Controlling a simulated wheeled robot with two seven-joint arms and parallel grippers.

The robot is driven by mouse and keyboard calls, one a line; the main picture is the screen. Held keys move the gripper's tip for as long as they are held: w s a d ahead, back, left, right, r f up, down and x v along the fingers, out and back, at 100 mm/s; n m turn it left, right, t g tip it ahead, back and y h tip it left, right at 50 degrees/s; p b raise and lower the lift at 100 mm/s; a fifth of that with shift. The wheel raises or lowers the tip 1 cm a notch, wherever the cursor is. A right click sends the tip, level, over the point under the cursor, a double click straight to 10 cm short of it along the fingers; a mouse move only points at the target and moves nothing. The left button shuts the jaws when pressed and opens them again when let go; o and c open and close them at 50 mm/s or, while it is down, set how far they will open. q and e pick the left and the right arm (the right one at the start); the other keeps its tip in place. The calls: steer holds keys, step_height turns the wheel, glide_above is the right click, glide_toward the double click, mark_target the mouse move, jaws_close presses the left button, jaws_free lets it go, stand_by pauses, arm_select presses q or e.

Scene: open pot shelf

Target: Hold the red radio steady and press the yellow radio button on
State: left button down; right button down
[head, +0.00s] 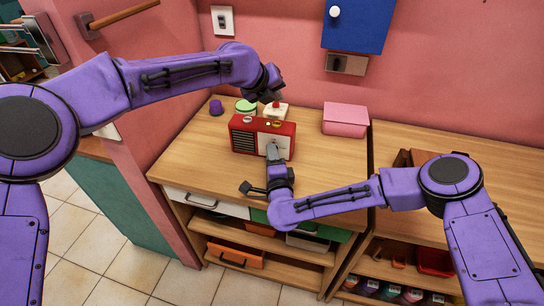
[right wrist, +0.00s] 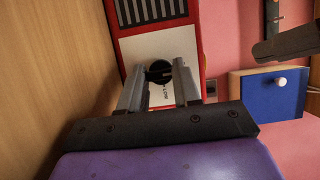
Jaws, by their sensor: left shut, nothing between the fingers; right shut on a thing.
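The red radio (head: 263,138) stands upright on the wooden counter, with a dark speaker grille and a white front panel. A small yellowish button (head: 275,124) shows on its top edge. My right gripper (head: 273,152) is at the radio's front. In the right wrist view its fingers (right wrist: 160,78) are closed around a black knob (right wrist: 158,72) on the white panel of the radio (right wrist: 190,50). My left gripper (head: 273,97) is shut and empty, above and behind the radio and apart from the button. In the right wrist view a dark gripper part (right wrist: 285,45) shows at the upper right.
Behind the radio are a cake-like item (head: 276,111), a green-topped container (head: 245,107) and a purple cup (head: 216,106). A pink box (head: 345,119) stands to the right. The counter (head: 190,160) is clear left of the radio. A blue cabinet (head: 357,25) hangs on the wall.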

steer(key=c, duration=0.7)
jaws_free()
steer(key=shift+s, duration=0.1)
steer(key=s, duration=0.4)
steer(key=s+d, duration=0.1)
steer(key=s, duration=0.6)
steer(key=shift+s+d, duration=0.2)
steer(key=shift+s, duration=0.15)
